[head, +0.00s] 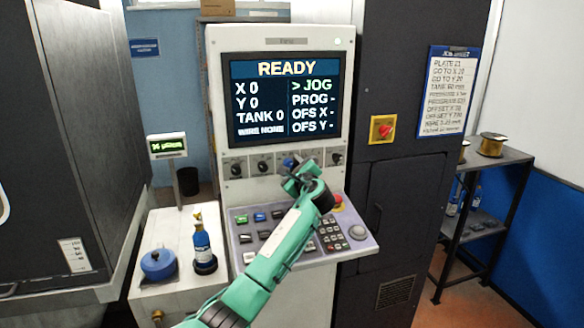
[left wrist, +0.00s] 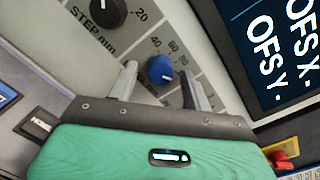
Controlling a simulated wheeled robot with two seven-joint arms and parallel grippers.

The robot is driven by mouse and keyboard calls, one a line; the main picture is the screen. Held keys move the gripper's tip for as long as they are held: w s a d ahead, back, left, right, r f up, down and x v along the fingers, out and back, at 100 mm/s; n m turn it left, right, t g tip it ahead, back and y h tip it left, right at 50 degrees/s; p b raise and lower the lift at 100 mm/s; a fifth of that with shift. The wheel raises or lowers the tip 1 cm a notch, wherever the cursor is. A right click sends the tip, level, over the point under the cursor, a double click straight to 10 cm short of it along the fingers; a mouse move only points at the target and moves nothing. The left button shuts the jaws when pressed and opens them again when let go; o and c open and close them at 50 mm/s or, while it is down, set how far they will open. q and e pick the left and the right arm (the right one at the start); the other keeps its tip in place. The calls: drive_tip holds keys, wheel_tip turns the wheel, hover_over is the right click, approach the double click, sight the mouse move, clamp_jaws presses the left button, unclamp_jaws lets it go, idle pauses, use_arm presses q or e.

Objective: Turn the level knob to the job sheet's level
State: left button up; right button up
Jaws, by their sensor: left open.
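The blue knob (left wrist: 160,69) sits on the console panel, with a dial printed 40, 60 and 80 around it. Its white mark points to the lower right in the left wrist view; which number that means I cannot tell. The blue knob also shows in the head view (head: 288,163), partly behind my gripper. My left gripper (head: 304,178) is open, its fingers on either side of the knob, with gaps to it in the left wrist view. The job sheet (head: 447,90) hangs on the dark cabinet and seems to read TANK 60 mm. The screen (head: 286,98) reads TANK 0.
A black STEP mm knob (left wrist: 108,12) is beside the blue one. More black knobs (head: 236,168) line the panel. Below is a keypad ledge (head: 243,256) with buttons and a red stop button. A red switch (head: 382,129) is on the cabinet at right.

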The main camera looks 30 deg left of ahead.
use_arm(q)
drive_tip(key=shift+c, duration=1.1)
drive_tip(key=c, duration=0.8)
drive_tip(key=shift+o, duration=0.2)
use_arm(e)
drive_tip(key=shift+s+a+f, duration=0.1)
drive_tip(key=shift+s+a, duration=0.1)
drive_tip(key=shift+a, duration=0.45)
